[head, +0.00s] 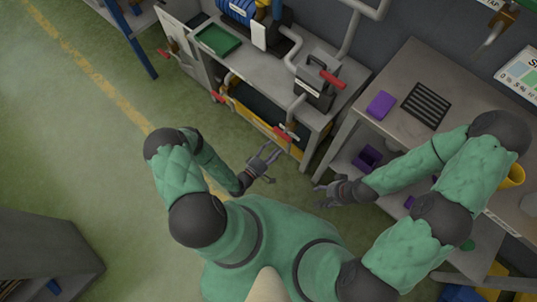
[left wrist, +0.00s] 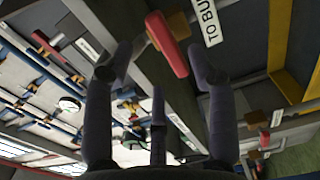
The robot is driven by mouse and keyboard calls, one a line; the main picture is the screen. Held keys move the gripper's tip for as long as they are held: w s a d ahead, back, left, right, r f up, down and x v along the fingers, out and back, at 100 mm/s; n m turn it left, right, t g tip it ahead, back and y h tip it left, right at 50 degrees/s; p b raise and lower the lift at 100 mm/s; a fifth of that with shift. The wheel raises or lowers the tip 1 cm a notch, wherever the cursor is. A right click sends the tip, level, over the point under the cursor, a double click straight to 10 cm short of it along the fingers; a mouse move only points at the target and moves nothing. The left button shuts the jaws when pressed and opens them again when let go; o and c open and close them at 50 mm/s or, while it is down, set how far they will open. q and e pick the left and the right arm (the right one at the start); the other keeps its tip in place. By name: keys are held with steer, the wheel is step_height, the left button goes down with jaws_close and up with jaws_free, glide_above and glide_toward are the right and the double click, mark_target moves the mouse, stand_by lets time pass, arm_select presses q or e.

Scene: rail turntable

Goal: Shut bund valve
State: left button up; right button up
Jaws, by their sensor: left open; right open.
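In the head view a valve with a red handle (head: 285,134) sits low at the front right of the workbench. My left gripper (head: 266,164) is open and empty just in front of and below it. In the left wrist view a red handle (left wrist: 167,45) with a brass-coloured body shows beyond the spread fingers of my left gripper (left wrist: 158,75). A white label beside it (left wrist: 209,22) reads "TO BU", the rest cut off. No contact with the handle can be made out. My right gripper (head: 325,190) is open and empty, further right.
Other red handles show on the grey box (head: 332,79) and at the bench's left end (head: 218,97). A side table (head: 385,128) with a purple block (head: 381,105) and black grille stands at right. Green floor (head: 90,150) at left is clear.

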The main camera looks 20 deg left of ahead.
arm_select(q)
steer(key=shift+v, duration=1.7)
